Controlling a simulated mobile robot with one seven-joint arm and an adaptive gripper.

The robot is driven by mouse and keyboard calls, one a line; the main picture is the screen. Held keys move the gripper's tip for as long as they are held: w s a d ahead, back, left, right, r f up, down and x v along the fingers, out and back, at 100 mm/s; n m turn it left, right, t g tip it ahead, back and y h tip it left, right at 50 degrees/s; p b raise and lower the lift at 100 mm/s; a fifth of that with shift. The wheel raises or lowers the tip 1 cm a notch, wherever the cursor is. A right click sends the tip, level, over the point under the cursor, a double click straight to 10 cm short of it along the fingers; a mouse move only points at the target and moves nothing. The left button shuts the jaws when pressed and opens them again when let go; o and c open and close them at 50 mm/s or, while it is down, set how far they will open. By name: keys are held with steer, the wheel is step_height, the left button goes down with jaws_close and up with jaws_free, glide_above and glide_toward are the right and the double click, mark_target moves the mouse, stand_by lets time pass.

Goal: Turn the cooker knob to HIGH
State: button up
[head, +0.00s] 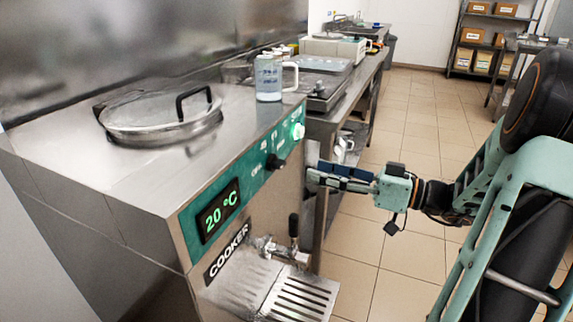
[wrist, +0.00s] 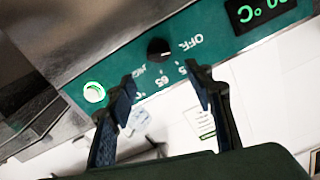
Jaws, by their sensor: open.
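The cooker (head: 75,147) has a green front panel with a small black knob (head: 274,162). The knob also shows in the wrist view (wrist: 158,49), with white marks around it, including OFF and what looks like HIGH. I cannot tell which mark the knob points at. The display (head: 218,211) reads 20 °C. My gripper (head: 312,176) is open and empty in front of the panel, to the right of the knob in the head view. In the wrist view its two fingertips (wrist: 163,84) are apart just below the knob, not around it.
A lit green button (head: 298,131) sits beyond the knob on the panel. A lidded pan (head: 160,118) and a jug (head: 268,78) stand on the cooker top. A tap (head: 290,245) and drip tray (head: 303,292) project below. Tiled floor is clear behind my arm.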

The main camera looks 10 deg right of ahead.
mark_target(284, 163)
steer(key=x, duration=0.9)
steer(key=shift+b, duration=0.4)
steer(key=shift+c, duration=0.7)
steer(key=c, duration=1)
